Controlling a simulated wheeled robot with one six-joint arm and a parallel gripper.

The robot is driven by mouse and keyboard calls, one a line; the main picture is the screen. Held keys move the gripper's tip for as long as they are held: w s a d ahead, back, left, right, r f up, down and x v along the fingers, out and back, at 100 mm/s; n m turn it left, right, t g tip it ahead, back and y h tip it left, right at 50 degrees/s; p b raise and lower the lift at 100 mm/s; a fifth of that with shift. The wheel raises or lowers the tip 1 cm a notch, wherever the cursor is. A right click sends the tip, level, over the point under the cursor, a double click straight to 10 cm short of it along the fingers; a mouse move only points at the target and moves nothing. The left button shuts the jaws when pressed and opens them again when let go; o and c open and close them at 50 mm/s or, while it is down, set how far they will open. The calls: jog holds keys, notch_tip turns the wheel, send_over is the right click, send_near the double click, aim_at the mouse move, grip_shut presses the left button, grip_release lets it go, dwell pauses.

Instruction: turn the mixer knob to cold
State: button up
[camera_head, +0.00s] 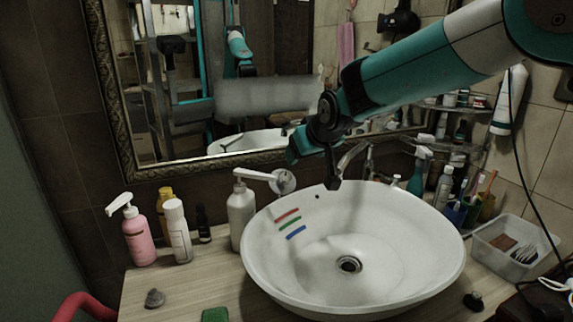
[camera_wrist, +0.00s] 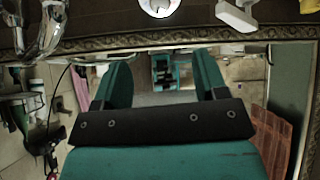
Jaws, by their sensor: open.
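What looks like the mixer knob (camera_head: 283,181) is a round, shiny piece with a pale centre at the back left of the basin, below the mirror; its setting cannot be told. It also shows cut off at the top of the wrist view (camera_wrist: 158,6). My gripper (camera_head: 298,148) is above it, in front of the mirror and apart from it. In the wrist view my gripper (camera_wrist: 160,78) has its two teal fingers wide apart with nothing between them. A chrome spout (camera_head: 352,154) is partly hidden behind my arm.
The white basin (camera_head: 420,270) has red, green and blue strokes inside. A white pump bottle (camera_head: 241,215) stands close to the knob, its nozzle reaching towards it. A pink bottle (camera_head: 138,240) and others stand left. A clear tub (camera_head: 503,250) is right. The framed mirror (camera_head: 190,130) is behind.

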aim_at(285, 176)
jog(key=shift+n, duration=0.9)
jog(key=p+x, duration=0.4)
jog(key=x, duration=1.3)
jog(key=shift+w+f+p, duration=0.1)
jog(key=shift+f+p, duration=0.05)
jog(key=shift+p, duration=0.2)
jog(key=c, duration=0.9)
